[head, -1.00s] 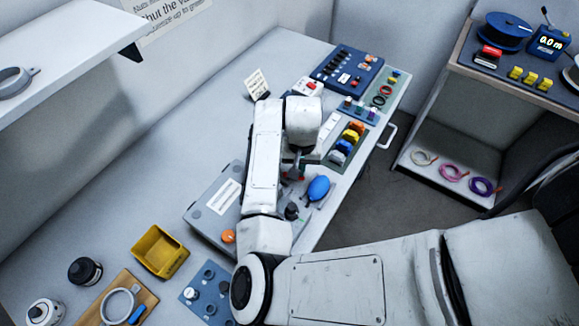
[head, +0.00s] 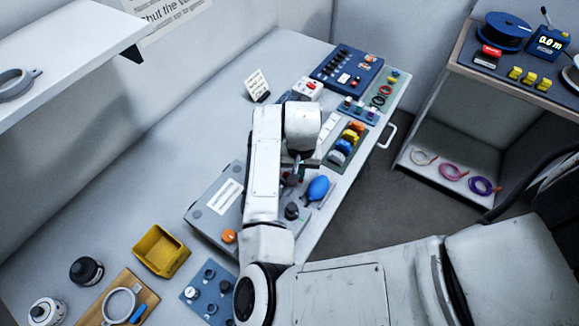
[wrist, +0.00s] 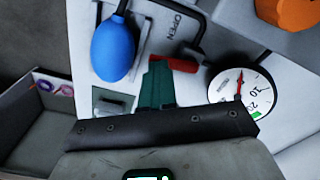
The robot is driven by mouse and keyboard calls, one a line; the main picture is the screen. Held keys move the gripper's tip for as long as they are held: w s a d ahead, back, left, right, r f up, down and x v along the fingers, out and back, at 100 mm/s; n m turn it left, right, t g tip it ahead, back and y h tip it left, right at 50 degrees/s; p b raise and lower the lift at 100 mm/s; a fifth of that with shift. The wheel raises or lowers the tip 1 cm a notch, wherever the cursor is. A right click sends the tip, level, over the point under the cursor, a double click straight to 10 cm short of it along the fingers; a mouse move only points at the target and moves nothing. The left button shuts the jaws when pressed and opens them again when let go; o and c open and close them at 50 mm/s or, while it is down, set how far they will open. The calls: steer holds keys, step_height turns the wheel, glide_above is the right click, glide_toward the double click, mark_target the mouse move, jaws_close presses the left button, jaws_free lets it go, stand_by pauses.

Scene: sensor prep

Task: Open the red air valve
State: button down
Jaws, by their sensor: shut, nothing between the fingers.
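The red air valve's handle (wrist: 180,64) shows in the wrist view just beyond my fingertips, beside a printed OPEN label (wrist: 172,27). Part of the handle is hidden behind my fingers. My gripper (wrist: 158,68) is shut, its dark green fingers together with nothing between them. Its tip overlaps the handle's left end in the picture; I cannot tell whether they touch. In the head view my gripper (head: 297,166) is over the grey panel (head: 211,211), and my arm hides most of the valve.
A blue bulb (wrist: 114,48) is left of my fingers in the wrist view, and a round gauge (wrist: 243,94) is to the right. An orange knob (wrist: 288,10) is at the upper right. A yellow bin (head: 160,251) stands on the bench, away from my gripper.

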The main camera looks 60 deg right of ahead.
steer(key=shift+s+a+f, duration=0.5)
steer(key=shift+a+f, duration=0.05)
steer(key=shift+f, duration=0.1)
steer(key=shift+w+d+r+p, duration=0.1)
steer(key=shift+r+p, duration=1.05)
steer(key=shift+w+d+r+p, duration=0.1)
steer(key=shift+r+p, duration=1)
steer(key=shift+r, duration=0.05)
steer(key=shift+d+r, duration=0.15)
steer(key=shift+r, duration=0.85)
